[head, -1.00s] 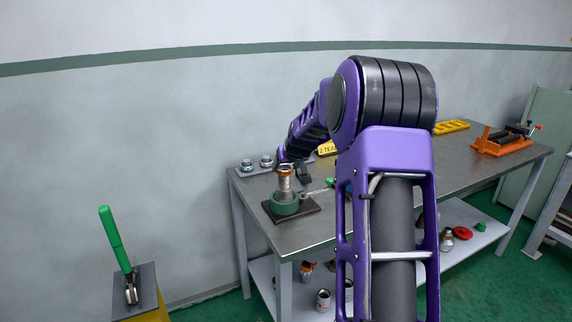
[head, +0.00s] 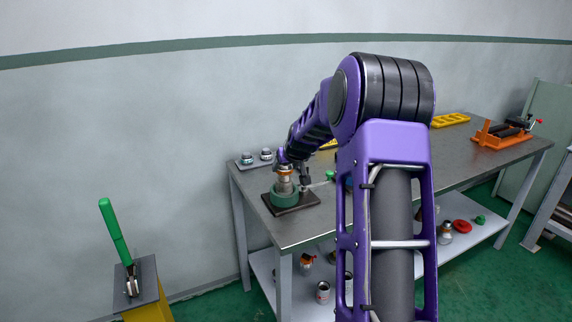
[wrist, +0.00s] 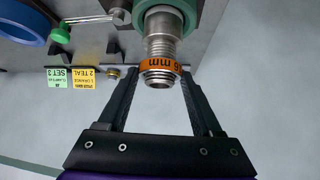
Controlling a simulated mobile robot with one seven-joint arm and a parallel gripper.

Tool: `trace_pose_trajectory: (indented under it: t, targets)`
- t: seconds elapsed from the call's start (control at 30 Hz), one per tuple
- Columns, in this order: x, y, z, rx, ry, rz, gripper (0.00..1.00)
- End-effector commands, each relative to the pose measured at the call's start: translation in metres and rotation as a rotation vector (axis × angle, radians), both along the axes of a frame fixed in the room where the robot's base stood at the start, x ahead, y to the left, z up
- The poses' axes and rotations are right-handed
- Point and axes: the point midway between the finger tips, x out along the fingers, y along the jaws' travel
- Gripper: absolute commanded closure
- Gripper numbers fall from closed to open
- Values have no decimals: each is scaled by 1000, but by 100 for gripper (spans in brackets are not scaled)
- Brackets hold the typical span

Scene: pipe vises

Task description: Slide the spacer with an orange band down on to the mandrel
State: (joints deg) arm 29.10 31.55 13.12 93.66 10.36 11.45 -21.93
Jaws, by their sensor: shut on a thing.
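The spacer with an orange band (head: 285,169) is at the top of the upright metal mandrel (head: 285,186), above the green vise (head: 286,198) on a dark plate. In the wrist view the spacer's orange band (wrist: 159,67) carries the print "6 mm". The ribbed metal of the mandrel (wrist: 160,38) runs in line from it to the green vise body. My gripper (wrist: 156,68) is shut on the spacer, one finger at each side. How far the spacer sits over the mandrel is hard to tell. In the head view my arm partly hides the fingers.
Two metal fittings on a tray (head: 256,160) stand behind the vise. The vise's handle (wrist: 92,19) sticks out beside it. An orange vise (head: 500,138) is at the table's far right.

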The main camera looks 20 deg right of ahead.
Motion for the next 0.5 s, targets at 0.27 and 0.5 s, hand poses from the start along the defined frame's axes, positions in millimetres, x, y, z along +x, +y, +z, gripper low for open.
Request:
trace_pose_trajectory:
  t: [0.27, 0.5]
  targets:
    - [0, 0, -7, 0, 0, 0, 87]
    - [0, 0, -14, 1, 1, 1, 87]
